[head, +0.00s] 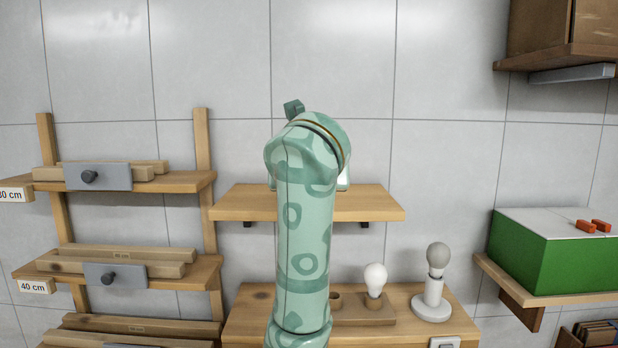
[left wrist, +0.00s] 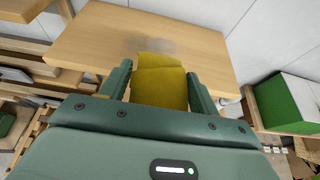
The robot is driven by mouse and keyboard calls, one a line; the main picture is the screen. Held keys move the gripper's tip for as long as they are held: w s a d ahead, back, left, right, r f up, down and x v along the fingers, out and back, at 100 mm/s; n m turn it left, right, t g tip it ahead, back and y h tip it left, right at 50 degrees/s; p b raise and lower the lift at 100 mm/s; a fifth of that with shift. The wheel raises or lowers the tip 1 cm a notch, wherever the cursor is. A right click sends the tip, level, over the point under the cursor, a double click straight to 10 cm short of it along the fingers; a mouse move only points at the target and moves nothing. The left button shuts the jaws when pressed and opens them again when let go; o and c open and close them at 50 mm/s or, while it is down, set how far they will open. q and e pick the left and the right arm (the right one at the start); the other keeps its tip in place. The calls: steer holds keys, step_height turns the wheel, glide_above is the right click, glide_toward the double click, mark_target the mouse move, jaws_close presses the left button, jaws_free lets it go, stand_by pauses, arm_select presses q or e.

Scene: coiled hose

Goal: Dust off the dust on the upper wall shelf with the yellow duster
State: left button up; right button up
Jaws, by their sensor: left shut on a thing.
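The upper wall shelf (head: 372,203) is a plain wooden board on dark brackets, in the middle of the head view. It also shows in the left wrist view (left wrist: 90,42). A faint grey patch of dust (left wrist: 160,45) lies on its top, just beyond the duster. The yellow duster (left wrist: 160,88) is between the fingers of my left gripper (left wrist: 159,80), which is shut on it. The duster's far end is over the shelf top; I cannot tell whether it touches. In the head view my arm hides the duster, the gripper and part of the shelf. My right gripper is not in view.
Below the shelf are a wooden bench (head: 250,310), a white bulb (head: 375,280) and a grey bulb on a stand (head: 433,285). A wooden rack (head: 204,160) with planks is left. A green box (head: 545,255) is right. A brown cabinet (head: 560,30) hangs upper right.

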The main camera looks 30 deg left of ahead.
arm_select(q)
steer(key=b+x, duration=0.1)
steer(key=x, duration=0.1)
steer(key=b+x, duration=0.2)
steer(key=x, duration=0.1)
steer(key=r+b+x, duration=0.1)
steer(key=x, duration=0.1)
steer(key=shift+w+a+f, duration=0.1)
steer(key=shift+w+a, duration=0.2)
steer(key=shift+w, duration=0.05)
steer(key=w+a, duration=0.1)
steer(key=w, duration=0.1)
steer(key=w+a, duration=0.2)
steer(key=w, duration=0.1)
steer(key=shift+w+a+f+b, duration=0.2)
steer(key=shift+w+f+b, duration=0.1)
steer(key=shift+f+b, duration=0.1)
steer(key=shift+w+a+f, duration=0.15)
steer(key=shift+w+a, duration=0.2)
steer(key=shift+w, duration=0.2)
